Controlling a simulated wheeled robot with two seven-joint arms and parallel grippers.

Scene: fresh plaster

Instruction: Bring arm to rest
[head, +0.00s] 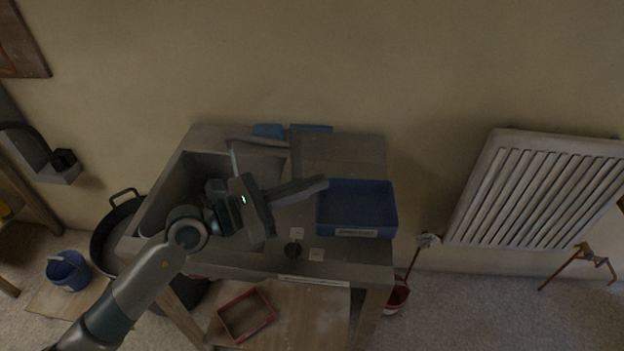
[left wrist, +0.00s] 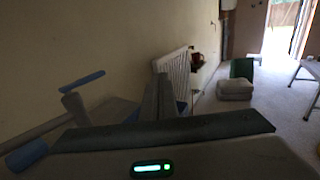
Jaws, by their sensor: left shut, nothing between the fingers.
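My left arm comes in from the lower left in the head view and reaches over the grey worktop unit (head: 345,266). My left gripper (head: 322,183) is shut and empty, its fingers pointing right to just above the left rim of a blue tray (head: 372,205). In the left wrist view the closed fingers (left wrist: 161,92) stand up in the middle, with a bit of blue behind them. My right gripper is not in view.
The unit has a basin (head: 172,187) on its left. Dark and pale small pieces lie near its front. A radiator (head: 545,190) hangs on the right wall. A red tray (head: 246,314), a blue bucket (head: 68,271) and a black tub (head: 104,242) stand lower down.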

